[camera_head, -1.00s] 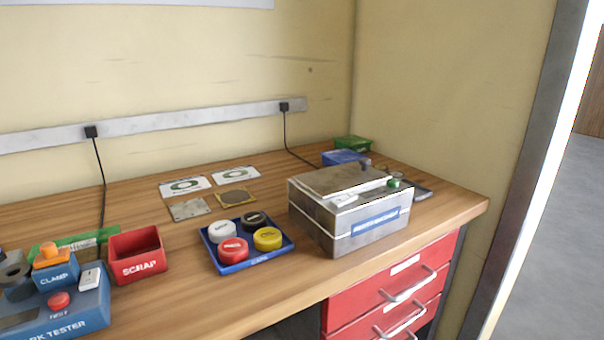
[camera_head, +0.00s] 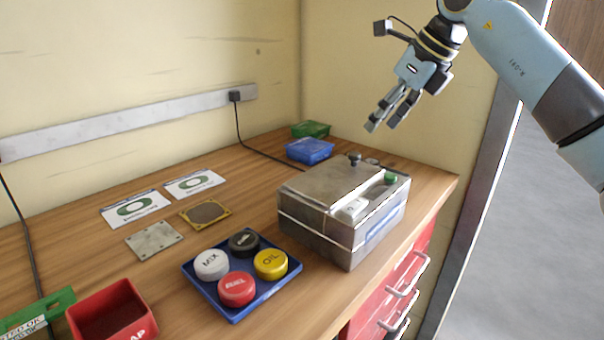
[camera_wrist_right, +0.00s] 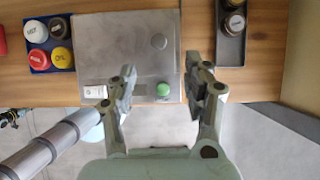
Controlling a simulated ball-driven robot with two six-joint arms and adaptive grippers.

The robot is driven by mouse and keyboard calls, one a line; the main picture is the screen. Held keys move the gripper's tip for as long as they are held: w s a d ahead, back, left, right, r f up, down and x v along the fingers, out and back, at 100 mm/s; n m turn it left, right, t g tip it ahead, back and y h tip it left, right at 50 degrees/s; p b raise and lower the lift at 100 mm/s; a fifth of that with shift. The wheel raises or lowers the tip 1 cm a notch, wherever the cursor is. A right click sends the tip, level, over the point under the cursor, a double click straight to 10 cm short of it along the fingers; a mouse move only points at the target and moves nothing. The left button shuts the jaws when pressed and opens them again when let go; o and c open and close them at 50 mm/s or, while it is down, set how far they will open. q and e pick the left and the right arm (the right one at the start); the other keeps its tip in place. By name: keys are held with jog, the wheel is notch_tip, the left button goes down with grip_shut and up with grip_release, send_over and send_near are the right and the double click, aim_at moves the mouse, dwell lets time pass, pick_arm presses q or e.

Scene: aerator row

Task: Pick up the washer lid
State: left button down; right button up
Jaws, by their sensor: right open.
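The washer is a metal box (camera_head: 318,236) at the right end of the bench, with a blue label on its front.
A green button (camera_head: 391,178) and a white switch (camera_head: 353,208) sit on the washer top. A blue tray (camera_head: 236,315) of colored caps stands left of it. Blue (camera_head: 310,150) and green (camera_head: 311,129) bins stand behind. A dark tray (camera_wrist_right: 230,50) lies beside the washer.

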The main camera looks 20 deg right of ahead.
aim_at(355, 153)
jog(key=x, duration=0.4)
jog(key=shift+s, duration=0.15)
jog(key=p+x, duration=0.1)
jog(key=x, duration=0.4)
jog(key=shift+w+a+f, duration=0.15)
jog(key=shift+w+a, duration=0.05)
grip_shut()
